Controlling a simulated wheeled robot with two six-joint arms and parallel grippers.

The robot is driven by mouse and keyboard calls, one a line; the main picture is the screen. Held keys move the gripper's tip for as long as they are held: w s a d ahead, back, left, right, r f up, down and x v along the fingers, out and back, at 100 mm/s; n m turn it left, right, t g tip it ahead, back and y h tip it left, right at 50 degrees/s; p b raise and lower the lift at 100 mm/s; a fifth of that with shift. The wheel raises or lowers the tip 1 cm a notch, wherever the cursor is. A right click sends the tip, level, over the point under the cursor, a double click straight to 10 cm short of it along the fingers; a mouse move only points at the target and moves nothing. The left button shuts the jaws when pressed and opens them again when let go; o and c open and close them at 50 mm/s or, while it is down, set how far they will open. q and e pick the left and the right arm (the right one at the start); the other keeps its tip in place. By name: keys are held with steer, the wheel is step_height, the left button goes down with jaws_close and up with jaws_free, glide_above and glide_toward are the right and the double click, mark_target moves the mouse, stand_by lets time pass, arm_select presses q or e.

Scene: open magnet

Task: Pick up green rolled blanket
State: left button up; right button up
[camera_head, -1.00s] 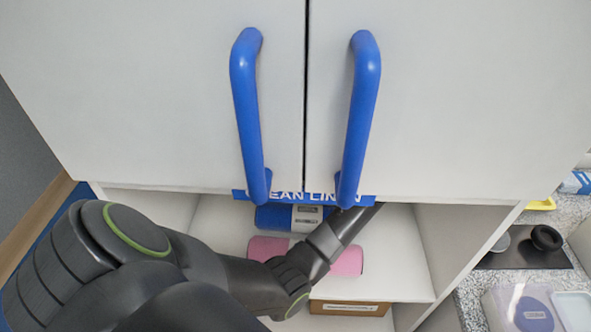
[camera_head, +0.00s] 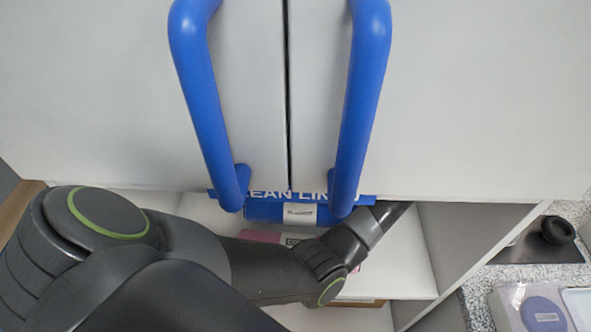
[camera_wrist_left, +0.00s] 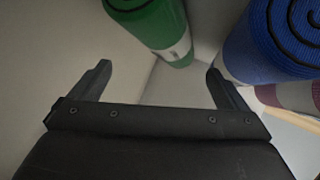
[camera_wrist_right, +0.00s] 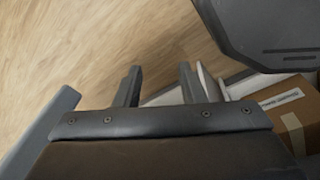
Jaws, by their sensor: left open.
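The green rolled blanket (camera_wrist_left: 160,27) shows at the top of the left wrist view, with a pale label band around it. My left gripper (camera_wrist_left: 158,75) is open and empty, its fingers apart, with the green roll ahead of it, near and above the gap. In the head view my left arm reaches into the cabinet shelf below the doors, and its gripper is hidden there. The green roll is not seen in the head view. My right gripper (camera_wrist_right: 158,82) is open and empty over the floor in the right wrist view.
A blue roll (camera_wrist_left: 268,45) stands close by my left gripper's right finger; a pink roll (camera_wrist_left: 290,95) lies beyond it. Cabinet doors (camera_head: 120,90) with blue handles (camera_head: 205,100) are above my arm. A cardboard box (camera_wrist_right: 285,100) is at right in the right wrist view.

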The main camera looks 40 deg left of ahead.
arm_select(q)
steer(key=shift+n+g, duration=0.3)
steer(key=shift+n, duration=0.1)
steer(key=p+x, duration=0.1)
steer(key=x, duration=0.1)
steer(key=s+p+x, duration=0.1)
steer(key=x, duration=0.2)
steer(key=shift+s+a+f, duration=0.1)
steer(key=shift+a, duration=0.15)
steer(key=shift+a+f, duration=0.2)
steer(key=shift+a+f+p, duration=0.15)
steer(key=shift+a+p, duration=0.4)
steer(key=p+x, duration=0.1)
steer(key=x, duration=0.2)
steer(key=shift+a+p, duration=0.2)
steer(key=shift+p, duration=0.2)
steer(key=shift+a+f, duration=0.35)
steer(key=shift+a, duration=0.05)
steer(key=shift+d, duration=0.1)
arm_select(e)
steer(key=r, duration=0.4)
steer(key=shift+w+a+r, duration=0.15)
steer(key=shift+w+r, duration=0.05)
steer(key=shift+r, duration=0.15)
